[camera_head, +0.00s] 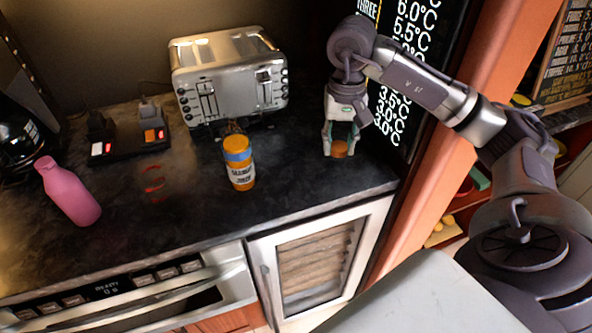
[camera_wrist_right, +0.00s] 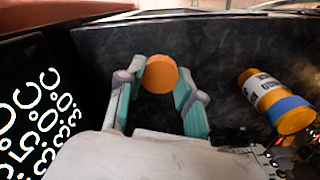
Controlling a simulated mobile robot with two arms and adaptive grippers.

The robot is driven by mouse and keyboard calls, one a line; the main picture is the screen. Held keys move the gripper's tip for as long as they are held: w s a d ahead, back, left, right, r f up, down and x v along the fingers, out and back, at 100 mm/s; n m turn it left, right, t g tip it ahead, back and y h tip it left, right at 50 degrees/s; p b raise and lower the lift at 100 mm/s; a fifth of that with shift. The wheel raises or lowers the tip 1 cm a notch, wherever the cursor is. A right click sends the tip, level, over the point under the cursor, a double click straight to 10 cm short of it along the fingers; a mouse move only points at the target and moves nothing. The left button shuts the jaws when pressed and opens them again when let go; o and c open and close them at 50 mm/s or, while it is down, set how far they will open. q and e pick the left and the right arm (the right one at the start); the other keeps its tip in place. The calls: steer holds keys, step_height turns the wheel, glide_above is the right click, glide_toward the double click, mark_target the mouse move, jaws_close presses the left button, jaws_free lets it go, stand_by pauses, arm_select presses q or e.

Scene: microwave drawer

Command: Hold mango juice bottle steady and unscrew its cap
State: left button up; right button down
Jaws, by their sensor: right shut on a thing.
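The mango juice bottle (camera_head: 240,172) is orange, with a blue band near its top and a white label. It stands upright on the dark counter, with no gripper touching it. In the right wrist view the bottle (camera_wrist_right: 270,95) is at the right, apart from my fingers. My right gripper (camera_head: 341,138) is to the right of the bottle, low over the counter. It is shut on a round orange cap (camera_head: 339,150), which shows between the fingertips in the right wrist view (camera_wrist_right: 160,73). Whether the cap touches the counter I cannot tell. My left gripper is out of view.
A silver toaster (camera_head: 228,78) stands behind the bottle. A pink bottle (camera_head: 68,192) is at the left, before a dark device with lit switches (camera_head: 128,138). A black board with white temperatures (camera_head: 397,75) is close behind my right gripper. The counter's front right is clear.

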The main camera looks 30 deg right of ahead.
steer(key=shift+s+d, duration=0.3)
steer(key=shift+d, duration=0.2)
steer(key=shift+w+f, duration=0.1)
steer(key=shift+w, duration=0.05)
steer(key=p, duration=0.4)
glide_above(295, 171)
step_height(295, 171, down, 6)
steer(key=shift+d+f, duration=0.1)
steer(key=shift+f, duration=0.3)
step_height(295, 171, down, 3)
steer(key=shift+f+p, duration=0.1)
steer(key=shift+p, duration=0.7)
steer(key=shift+f, duration=0.35)
